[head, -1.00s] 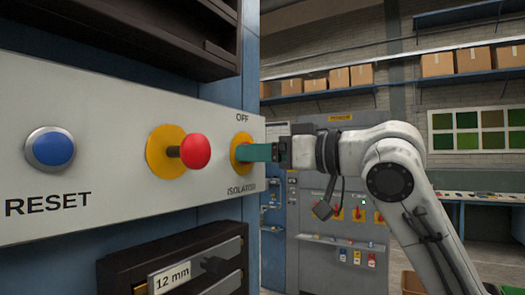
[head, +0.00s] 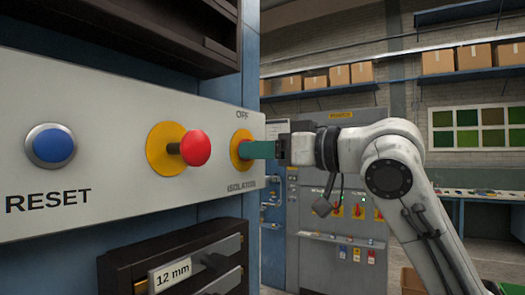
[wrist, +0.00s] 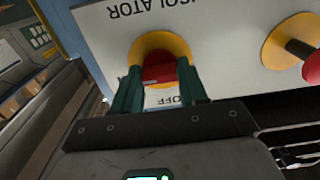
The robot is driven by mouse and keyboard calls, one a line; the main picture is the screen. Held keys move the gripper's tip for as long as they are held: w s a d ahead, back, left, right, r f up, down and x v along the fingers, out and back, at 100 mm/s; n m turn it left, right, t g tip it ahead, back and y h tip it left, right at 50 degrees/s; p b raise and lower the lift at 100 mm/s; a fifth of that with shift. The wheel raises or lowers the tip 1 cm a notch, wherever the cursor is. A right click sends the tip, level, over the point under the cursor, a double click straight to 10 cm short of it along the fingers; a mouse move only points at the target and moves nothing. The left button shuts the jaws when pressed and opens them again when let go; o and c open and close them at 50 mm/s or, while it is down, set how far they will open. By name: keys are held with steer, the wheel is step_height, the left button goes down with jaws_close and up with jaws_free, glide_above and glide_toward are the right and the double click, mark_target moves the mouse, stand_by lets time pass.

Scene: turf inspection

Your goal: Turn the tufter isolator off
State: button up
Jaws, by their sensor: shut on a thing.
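The tufter isolator is a red handle (wrist: 160,71) on a round yellow plate (head: 236,148), at the right end of a pale panel (head: 105,110). OFF is printed above it and ISOLATOR below it. My gripper (head: 250,150) reaches it from the right, its green fingers at the plate. In the wrist view, where the lettering is upside down, the fingers are shut on the red handle, one on each side. In the head view the fingers hide the handle. I cannot tell for sure which way the handle points.
A red mushroom button (head: 195,148) on a yellow disc stands out left of the isolator, close to my gripper. A blue RESET button (head: 50,146) is further left. A dark rack (head: 180,262) marked 12 mm juts out below. A grey cabinet (head: 335,250) stands behind.

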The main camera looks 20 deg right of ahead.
steer(key=shift+f+n+b, duration=0.1)
steer(key=shift+n+b, duration=1.1)
steer(key=shift+n, duration=7.8)
steer(key=o, duration=1.1)
steer(key=shift+c, duration=0.2)
steer(key=b+v, duration=0.1)
steer(key=v, duration=0.9)
steer(key=shift+s+d+b, duration=0.25)
steer(key=shift+s+b, duration=0.05)
steer(key=shift+b, duration=0.05)
